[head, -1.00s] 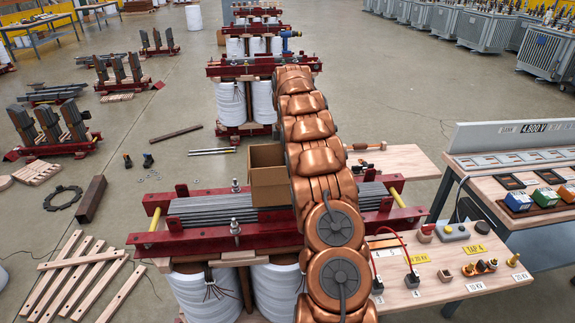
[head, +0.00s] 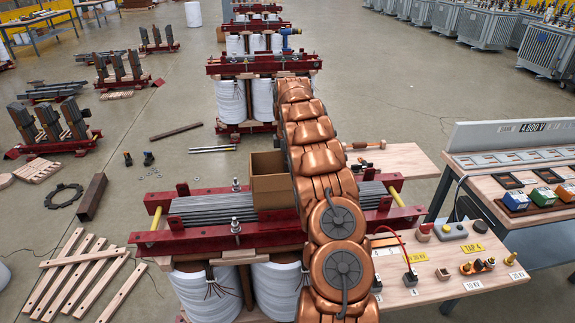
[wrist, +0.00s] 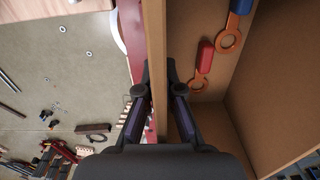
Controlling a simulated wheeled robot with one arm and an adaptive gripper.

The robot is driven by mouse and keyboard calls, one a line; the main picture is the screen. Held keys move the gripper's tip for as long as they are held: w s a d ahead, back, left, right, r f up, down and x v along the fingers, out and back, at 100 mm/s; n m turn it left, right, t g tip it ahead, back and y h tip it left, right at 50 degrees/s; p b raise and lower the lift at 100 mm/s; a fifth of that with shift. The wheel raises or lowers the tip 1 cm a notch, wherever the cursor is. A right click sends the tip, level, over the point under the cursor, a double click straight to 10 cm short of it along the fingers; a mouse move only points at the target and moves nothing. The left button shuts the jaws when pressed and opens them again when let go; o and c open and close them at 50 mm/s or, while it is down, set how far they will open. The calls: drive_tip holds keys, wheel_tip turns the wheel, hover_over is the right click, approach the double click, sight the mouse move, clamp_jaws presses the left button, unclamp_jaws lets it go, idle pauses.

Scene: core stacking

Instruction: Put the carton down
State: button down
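The carton (head: 272,183) is an open-topped brown cardboard box. In the head view it is upright over the grey steel core (head: 205,207), just left of my arm. Its base is at the level of the core's top, but I cannot tell whether it touches. In the wrist view, my gripper (wrist: 160,78) has one finger on each side of the carton's wall (wrist: 156,45) and appears shut on it. Inside the carton lie copper-coloured rings with a red handle (wrist: 205,58) and a blue handle (wrist: 241,6). My gripper is hidden behind my arm in the head view.
Red clamp beams (head: 190,240) with upright bolts edge the core. A wooden bench (head: 440,285) with terminals and labels stands at the right. Another coil assembly (head: 262,68) stands behind. Wooden slats (head: 75,275) lie on the floor at left.

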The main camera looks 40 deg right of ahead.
drive_tip(key=shift+f, duration=0.1)
drive_tip(key=c, duration=1.3)
unclamp_jaws()
drive_tip(key=shift+w+r+b, duration=0.1)
drive_tip(key=shift+r+b, duration=0.55)
drive_tip(key=shift+r, duration=2.95)
wheel_tip(320, 180, up, 5)
drive_tip(key=p, duration=0.4)
